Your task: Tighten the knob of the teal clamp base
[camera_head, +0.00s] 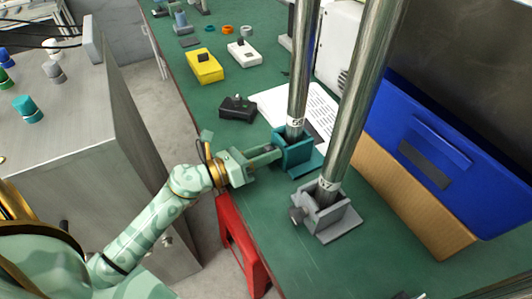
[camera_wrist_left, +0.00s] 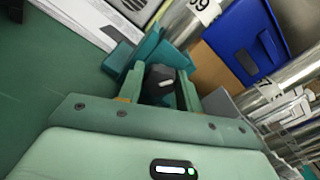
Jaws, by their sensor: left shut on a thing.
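The teal clamp base (camera_head: 297,152) stands on the green bench and holds an upright metal post (camera_head: 299,75) with a numbered label. It also shows in the left wrist view (camera_wrist_left: 133,54). My left gripper (camera_head: 272,154) reaches it from the left. In the left wrist view my left gripper (camera_wrist_left: 160,85) has its fingers on either side of the dark knob (camera_wrist_left: 159,77), which bears a pale mark, and is shut on it. In the head view the fingers mostly hide the knob. My right gripper is not in view.
A grey clamp base (camera_head: 327,212) with a second post (camera_head: 355,105) stands close by at the front right. A black box (camera_head: 238,107), a yellow box (camera_head: 204,66) and a white sheet (camera_head: 290,105) lie behind. A blue case (camera_head: 425,140) is at the right.

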